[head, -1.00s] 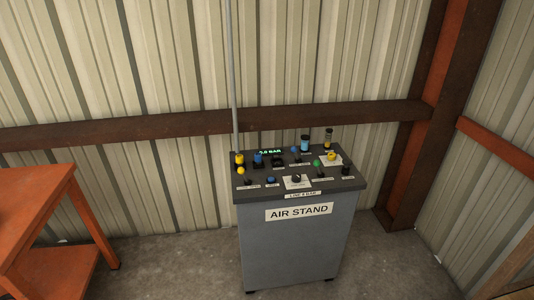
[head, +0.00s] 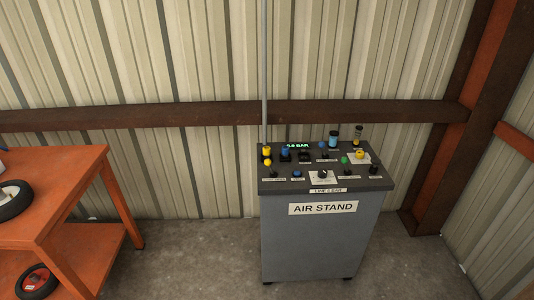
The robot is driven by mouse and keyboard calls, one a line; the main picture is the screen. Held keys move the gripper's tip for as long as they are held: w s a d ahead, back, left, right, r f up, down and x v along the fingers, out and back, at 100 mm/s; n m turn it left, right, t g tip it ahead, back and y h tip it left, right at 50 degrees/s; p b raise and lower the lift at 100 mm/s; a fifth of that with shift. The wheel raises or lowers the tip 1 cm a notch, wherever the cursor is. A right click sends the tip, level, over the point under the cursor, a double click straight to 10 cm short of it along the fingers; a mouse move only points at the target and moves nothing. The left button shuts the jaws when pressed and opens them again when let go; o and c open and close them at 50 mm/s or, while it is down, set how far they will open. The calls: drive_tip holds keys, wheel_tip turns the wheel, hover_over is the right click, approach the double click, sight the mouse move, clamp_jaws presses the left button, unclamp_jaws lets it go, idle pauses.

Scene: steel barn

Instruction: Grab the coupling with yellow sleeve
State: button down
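The coupling with the yellow sleeve appears to be the small upright yellow piece (head: 267,149) at the back left corner of the air stand's top. A similar piece with a blue sleeve (head: 285,151) stands just right of it. The grey air stand (head: 320,235) stands against the wall, right of the middle of the head view. The couplings are too small to make out in detail. My gripper is not in view.
The stand's top also has a yellow ball knob (head: 268,162), a green knob (head: 344,160), a yellow knob (head: 360,153) and a dial (head: 323,174). A thin pole (head: 265,70) rises behind. An orange table (head: 95,190) with a wheel (head: 14,201) is left; floor between is clear.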

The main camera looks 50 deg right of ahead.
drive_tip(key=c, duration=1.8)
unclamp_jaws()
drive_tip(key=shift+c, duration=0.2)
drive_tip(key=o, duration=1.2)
